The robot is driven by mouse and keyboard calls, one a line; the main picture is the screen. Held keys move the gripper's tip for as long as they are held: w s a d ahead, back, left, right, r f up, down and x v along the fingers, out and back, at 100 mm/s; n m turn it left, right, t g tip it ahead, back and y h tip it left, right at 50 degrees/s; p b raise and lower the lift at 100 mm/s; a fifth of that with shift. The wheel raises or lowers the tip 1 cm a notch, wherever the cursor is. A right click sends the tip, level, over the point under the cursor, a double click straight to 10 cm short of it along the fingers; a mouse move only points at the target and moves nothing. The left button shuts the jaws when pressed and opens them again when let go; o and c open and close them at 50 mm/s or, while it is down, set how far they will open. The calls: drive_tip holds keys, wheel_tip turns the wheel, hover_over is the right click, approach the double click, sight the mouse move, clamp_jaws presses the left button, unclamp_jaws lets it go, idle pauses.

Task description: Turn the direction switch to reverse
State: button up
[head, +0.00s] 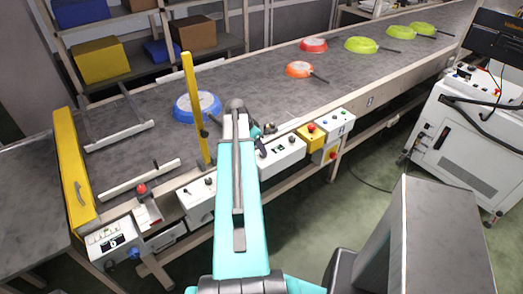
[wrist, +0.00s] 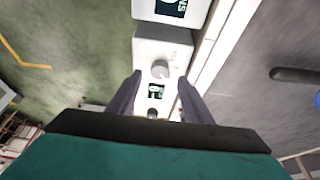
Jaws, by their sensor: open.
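A white control box (head: 283,158) on the conveyor's front side carries a small dark panel and a knob. In the wrist view, a white box (wrist: 148,48) bears a grey round knob (wrist: 160,69), a small black-and-white label (wrist: 157,91) and a dark knob (wrist: 153,115). I cannot tell for sure which knob is the direction switch, nor read its setting. My gripper (wrist: 160,76) is open, its two dark fingers on either side of the label, with the grey knob near the fingertips. Whether they touch anything is unclear. In the head view my arm partly hides the gripper.
A yellow post (head: 196,108) rises left of my arm. The conveyor (head: 250,90) carries a blue pan (head: 197,106), orange and red pans and green pans. A yellow box (head: 311,137) and a white box (head: 335,121) sit to the right. A white machine (head: 465,135) stands at far right.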

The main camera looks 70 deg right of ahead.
drive_tip(key=shift+p+x, duration=0.6)
drive_tip(key=shift+x, duration=1.6)
drive_tip(key=shift+c, duration=0.3)
drive_tip(key=c, duration=1)
